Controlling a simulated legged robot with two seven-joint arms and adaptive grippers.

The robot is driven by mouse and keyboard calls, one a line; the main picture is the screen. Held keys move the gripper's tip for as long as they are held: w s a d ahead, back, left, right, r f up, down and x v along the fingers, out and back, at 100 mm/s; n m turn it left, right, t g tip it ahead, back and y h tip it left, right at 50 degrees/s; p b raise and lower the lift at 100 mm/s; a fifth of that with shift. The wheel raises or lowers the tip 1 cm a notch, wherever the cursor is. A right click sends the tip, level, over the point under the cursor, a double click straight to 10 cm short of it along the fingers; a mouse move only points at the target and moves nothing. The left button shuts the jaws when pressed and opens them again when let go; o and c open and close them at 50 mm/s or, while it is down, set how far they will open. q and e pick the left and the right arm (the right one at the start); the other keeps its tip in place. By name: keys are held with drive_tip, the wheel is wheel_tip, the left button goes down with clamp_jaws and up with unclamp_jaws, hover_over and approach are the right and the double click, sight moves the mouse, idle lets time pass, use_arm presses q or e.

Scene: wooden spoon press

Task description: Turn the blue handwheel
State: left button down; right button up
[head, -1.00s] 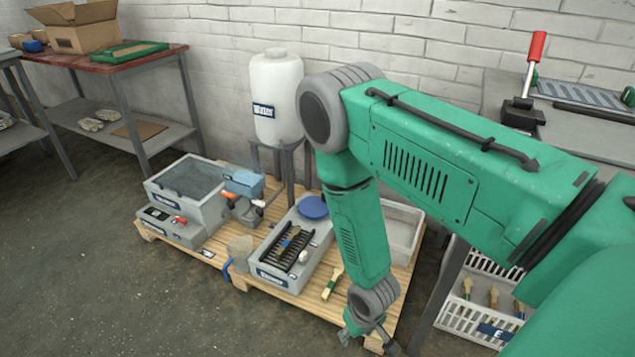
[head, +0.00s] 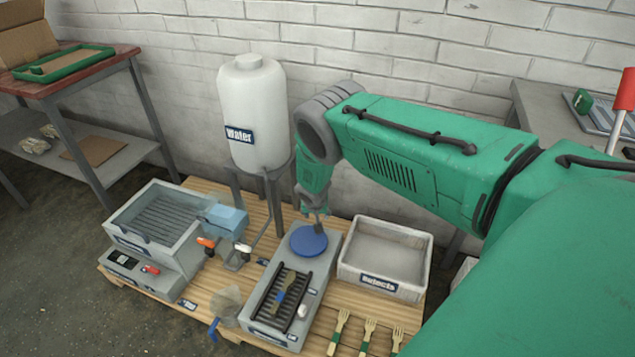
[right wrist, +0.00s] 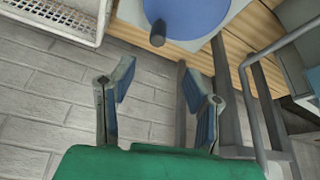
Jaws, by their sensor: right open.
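The blue handwheel (head: 309,241) is a round disc lying flat on the far end of a grey unit with a black slatted rack (head: 283,303). In the right wrist view the handwheel (right wrist: 200,14) is at the top, with a dark knob (right wrist: 157,36) near its edge. My right gripper (head: 314,213) is at the far side of the wheel in the head view. In the right wrist view my right gripper (right wrist: 160,85) is open and empty. The knob appears ahead of the gap between its fingers, apart from them. My left gripper is not in view.
A white water tank (head: 252,110) on a metal stand is close left of my right gripper. A white rejects tray (head: 386,256) is right of the wheel. A grey basin unit (head: 155,232) is at left. Wooden forks (head: 369,335) lie at the front of the pallet.

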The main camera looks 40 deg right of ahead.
drive_tip(key=b, duration=0.2)
hover_over(308, 238)
drive_tip(key=s+d, duration=0.2)
drive_tip(key=s, duration=0.1)
wheel_tip(308, 238, down, 5)
drive_tip(key=b+x, duration=0.2)
drive_tip(key=x, duration=0.1)
drive_tip(key=d+b+x, duration=0.1)
drive_tip(key=b+x, duration=0.1)
drive_tip(key=x, duration=0.1)
drive_tip(key=shift+w+r, duration=0.15)
drive_tip(key=shift+w, duration=0.15)
drive_tip(key=shift+a+r+b, duration=0.1)
drive_tip(key=shift+a+b, duration=0.2)
drive_tip(key=shift+a, duration=0.05)
drive_tip(key=shift+d, duration=0.15)
drive_tip(key=shift+d+f, duration=0.2)
drive_tip(key=shift+f, duration=0.05)
clamp_jaws()
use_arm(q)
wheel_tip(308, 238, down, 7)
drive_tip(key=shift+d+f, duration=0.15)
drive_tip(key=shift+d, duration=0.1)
